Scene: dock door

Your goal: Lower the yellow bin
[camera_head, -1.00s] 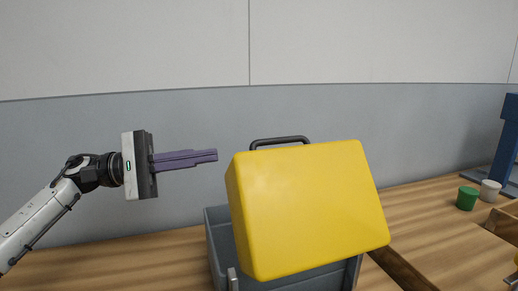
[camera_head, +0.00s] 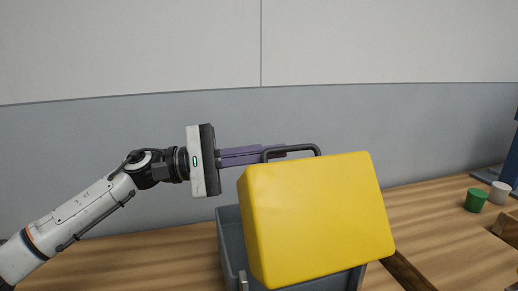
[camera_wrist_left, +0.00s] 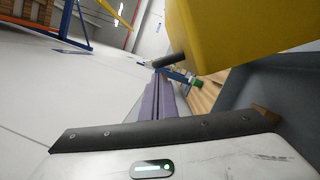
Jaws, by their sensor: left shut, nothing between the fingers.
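The yellow bin (camera_head: 318,220) is a smooth, rounded box shape, tilted like a raised lid over a grey box (camera_head: 228,235). A dark handle (camera_head: 305,149) stands up from its top edge. My left gripper (camera_head: 276,150), with long purple fingers, reaches in from the left at handle height. Its fingers are shut and empty, and their tips overlap the handle in the head view; I cannot tell whether they touch it. My right gripper is out of view.
The grey box stands on a wooden table (camera_head: 140,262) against a grey and white wall. A green cup (camera_head: 475,200) and a white cup (camera_head: 499,193) stand at the right, near a blue frame (camera_head: 511,165). The table left of the box is clear.

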